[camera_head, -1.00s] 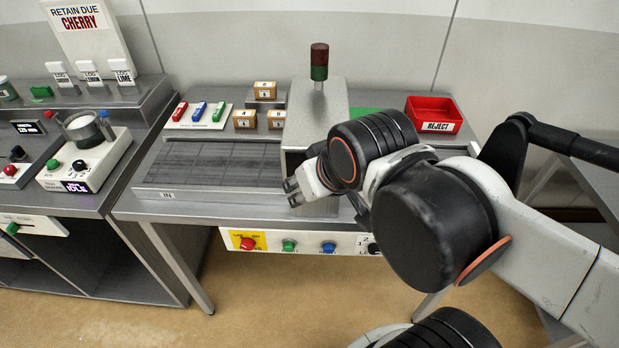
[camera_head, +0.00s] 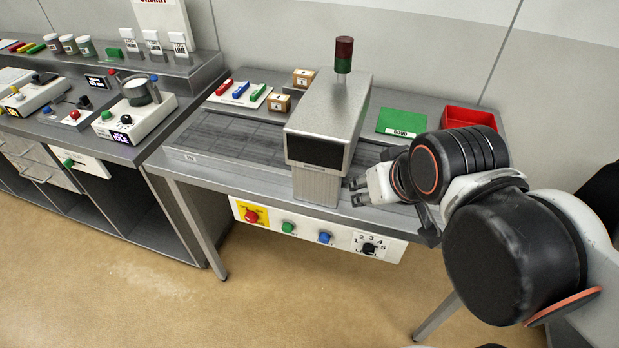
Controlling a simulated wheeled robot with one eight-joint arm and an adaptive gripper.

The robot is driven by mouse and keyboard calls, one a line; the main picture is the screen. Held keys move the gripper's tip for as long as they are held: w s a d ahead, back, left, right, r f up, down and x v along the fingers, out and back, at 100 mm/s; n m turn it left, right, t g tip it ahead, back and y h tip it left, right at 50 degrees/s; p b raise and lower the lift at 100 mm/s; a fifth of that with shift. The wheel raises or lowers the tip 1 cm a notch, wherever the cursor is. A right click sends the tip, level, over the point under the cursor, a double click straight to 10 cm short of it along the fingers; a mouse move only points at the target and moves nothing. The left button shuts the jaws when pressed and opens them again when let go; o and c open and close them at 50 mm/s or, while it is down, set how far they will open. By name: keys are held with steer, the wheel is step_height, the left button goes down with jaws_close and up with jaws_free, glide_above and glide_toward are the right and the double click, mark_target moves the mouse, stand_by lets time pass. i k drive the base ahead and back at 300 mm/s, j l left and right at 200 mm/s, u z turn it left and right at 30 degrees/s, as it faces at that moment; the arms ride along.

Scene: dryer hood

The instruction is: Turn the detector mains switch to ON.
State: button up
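The detector (camera_head: 325,125) is a grey box with a dark front screen, standing over the belt (camera_head: 235,137) on the metal table. A white control panel (camera_head: 320,232) hangs below the table's front edge. At its left end a red knob (camera_head: 251,216) sits on a yellow plate; its lettering is too small to read, and I cannot tell its setting. My gripper (camera_head: 356,192) is at table-top height just right of the detector's base, its two fingers apart and empty. It is above and right of the red knob, clear of it.
The panel also carries a green button (camera_head: 288,227), a blue button (camera_head: 325,237) and a black numbered selector (camera_head: 369,248). A red bin (camera_head: 470,117) and a green pad (camera_head: 402,121) are behind my arm. The floor before the panel is clear.

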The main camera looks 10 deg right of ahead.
mark_target(253, 218)
steer(key=k+j+u, duration=0.1)
steer(key=k+j, duration=0.35)
steer(key=k, duration=0.2)
steer(key=k+j+u, duration=0.1)
steer(key=k+j, duration=0.35)
steer(key=k, duration=0.15)
